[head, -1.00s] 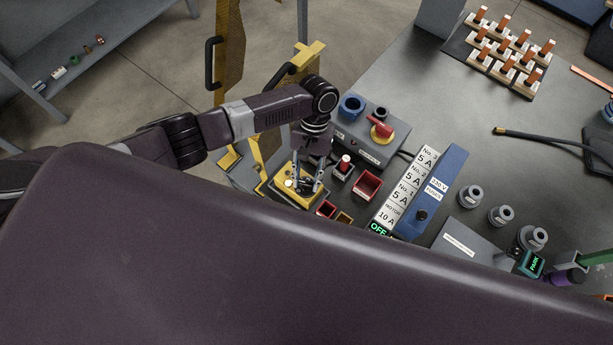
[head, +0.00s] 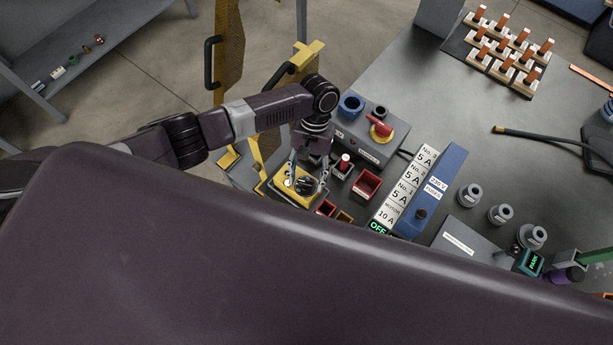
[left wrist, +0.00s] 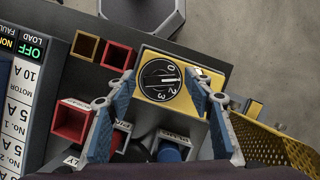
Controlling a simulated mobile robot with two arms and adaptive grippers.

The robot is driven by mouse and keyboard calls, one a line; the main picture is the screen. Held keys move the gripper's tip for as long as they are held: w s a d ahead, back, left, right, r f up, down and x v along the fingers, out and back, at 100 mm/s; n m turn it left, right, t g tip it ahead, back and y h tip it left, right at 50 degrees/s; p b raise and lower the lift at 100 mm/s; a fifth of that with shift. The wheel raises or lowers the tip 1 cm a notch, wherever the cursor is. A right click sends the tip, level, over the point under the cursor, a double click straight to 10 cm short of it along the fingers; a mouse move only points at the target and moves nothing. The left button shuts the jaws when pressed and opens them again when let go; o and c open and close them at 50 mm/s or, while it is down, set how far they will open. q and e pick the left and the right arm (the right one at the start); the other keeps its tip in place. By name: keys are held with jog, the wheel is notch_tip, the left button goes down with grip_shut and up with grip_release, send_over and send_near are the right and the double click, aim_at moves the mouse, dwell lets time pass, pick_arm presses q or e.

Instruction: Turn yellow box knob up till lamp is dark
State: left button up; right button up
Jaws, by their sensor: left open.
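The yellow box (head: 283,196) sits at the left end of the dark bench, and also shows in the left wrist view (left wrist: 187,117). Its round black knob (left wrist: 159,80) has a white pointer line and number marks; the line points roughly right in that view. My left gripper (head: 308,180) is over the box. In the left wrist view its blue-grey fingers (left wrist: 162,91) are spread either side of the knob, with gaps to it. A small pale round spot (head: 289,183) on the box may be the lamp; whether it is lit I cannot tell. My right gripper is out of view.
Close by are a red open bin (head: 367,184), a small red button (head: 345,162) and a grey box with a red and yellow switch (head: 381,129). A labelled fuse panel (head: 409,190) stands right of these. A yellow mesh guard (left wrist: 270,145) is beside the box.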

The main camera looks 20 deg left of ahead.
pick_arm(q)
jog(key=v, duration=1.2)
jog(key=shift+s+d, duration=0.1)
